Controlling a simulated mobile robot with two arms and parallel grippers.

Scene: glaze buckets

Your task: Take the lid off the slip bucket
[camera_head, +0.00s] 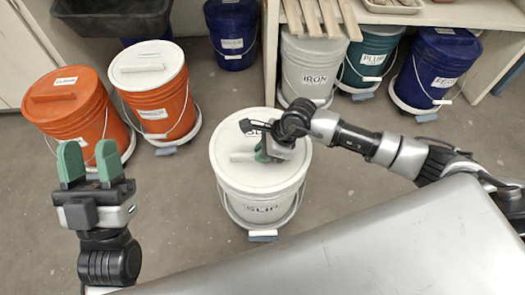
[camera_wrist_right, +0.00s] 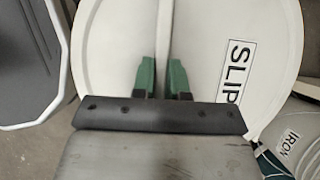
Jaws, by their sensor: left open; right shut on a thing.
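The white slip bucket (camera_head: 258,200) stands on the floor in the middle of the head view, with a label on its front and a wire handle hanging down. Its white lid (camera_head: 226,145) sits on top and looks level. In the right wrist view the lid (camera_wrist_right: 115,50) carries a SLIP label (camera_wrist_right: 238,70) and a raised bar handle (camera_wrist_right: 164,30). My right gripper (camera_head: 262,154) is over the lid, its green fingers (camera_wrist_right: 162,78) shut on the bar handle. My left gripper (camera_head: 90,160) is open and empty at the left, away from the bucket.
Two orange buckets stand at the left, one with an orange lid (camera_head: 62,86) and one with a white lid (camera_head: 148,65). IRON (camera_head: 308,75), PLUM (camera_head: 370,60) and blue (camera_head: 435,70) buckets stand under a bench at the back. My grey body fills the lower right.

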